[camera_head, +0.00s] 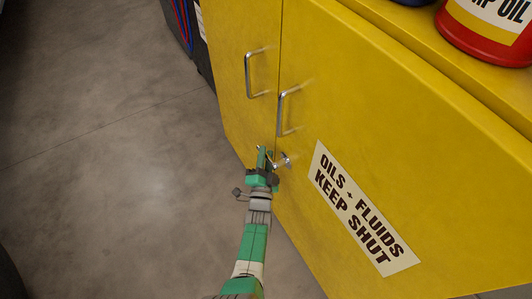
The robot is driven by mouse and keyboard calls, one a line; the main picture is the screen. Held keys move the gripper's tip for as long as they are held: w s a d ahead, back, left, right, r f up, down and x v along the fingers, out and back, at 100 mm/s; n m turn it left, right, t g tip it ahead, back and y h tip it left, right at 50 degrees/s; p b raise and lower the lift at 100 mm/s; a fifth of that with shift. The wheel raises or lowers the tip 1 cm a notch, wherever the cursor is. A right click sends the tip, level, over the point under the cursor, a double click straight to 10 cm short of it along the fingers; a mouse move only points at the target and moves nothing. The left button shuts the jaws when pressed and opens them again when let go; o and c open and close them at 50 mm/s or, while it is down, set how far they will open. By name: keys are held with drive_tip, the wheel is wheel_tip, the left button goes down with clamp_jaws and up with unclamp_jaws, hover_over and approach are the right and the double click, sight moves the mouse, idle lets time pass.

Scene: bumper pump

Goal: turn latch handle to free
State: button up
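A small silver latch handle (285,160) is mounted on the front of the yellow cabinet (375,120), low down beside the seam between its two doors. My green and grey gripper (266,156) reaches up to the latch from below, just left of it. The gripper's end overlaps the door seam and partly hides the latch. I cannot tell whether the fingers touch the handle or are around it. The finger gap is too small to read. Both cabinet doors look closed.
Two silver pull handles, the left one (250,72) and the right one (284,108), stick out above the latch. A sign (358,212) is on the right door. A red oil container (488,38) stands on top. The concrete floor (110,160) on the left is mostly clear.

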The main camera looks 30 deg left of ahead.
drive_tip(key=p+v, duration=0.3)
drive_tip(key=v, duration=0.4)
drive_tip(key=shift+s+r, duration=0.1)
drive_tip(key=o, duration=0.3)
drive_tip(key=shift+a+r+m, duration=0.1)
drive_tip(key=shift+a+m, duration=0.1)
drive_tip(key=shift+m, duration=0.1)
drive_tip(key=w+a+m+h+b, duration=0.1)
drive_tip(key=w+m+h, duration=0.1)
drive_tip(key=w+a+m+h+b, duration=0.1)
drive_tip(key=w+m, duration=0.1)
drive_tip(key=w+m+h+b, duration=0.1)
drive_tip(key=w+h+b, duration=0.1)
drive_tip(key=shift+a+r+m+g+h, duration=0.3)
drive_tip(key=shift+a+r+m+g, duration=0.05)
drive_tip(key=shift+a+m+g, duration=0.05)
drive_tip(key=shift+w+a+r, duration=0.1)
drive_tip(key=shift+w+r, duration=0.15)
drive_tip(key=shift+w, duration=0.15)
clamp_jaws()
